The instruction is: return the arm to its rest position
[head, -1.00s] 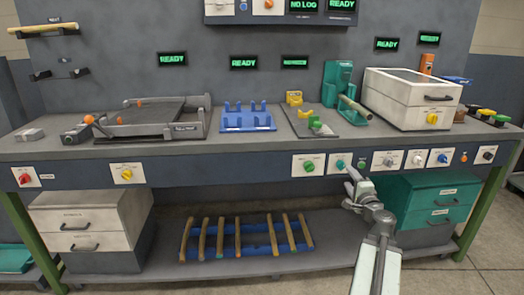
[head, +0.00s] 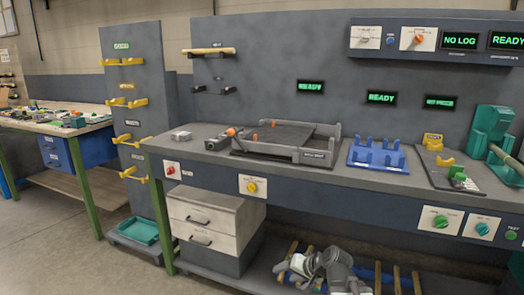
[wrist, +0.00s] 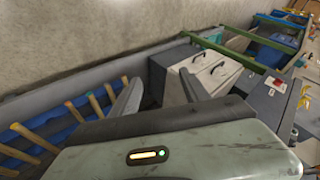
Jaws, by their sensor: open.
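My arm (head: 335,268) shows at the bottom of the head view, folded low in front of the bench's lower shelf. In the wrist view my gripper (wrist: 152,80) has its two grey fingers spread apart, with nothing seen between them. The gripper faces the space under the bench. The blue rack with wooden sticks (wrist: 75,115) is to the left of the fingers, and the white drawer unit (wrist: 205,72) is beyond and to the right. The gripper's fingers cannot be made out clearly in the head view.
The grey bench (head: 330,172) carries a dark tray fixture (head: 285,143), a blue rack (head: 377,155) and a green device (head: 492,130). A panel with yellow hooks (head: 135,110) and a wood-topped table (head: 40,125) stand to the left. The floor at lower left (head: 50,245) is clear.

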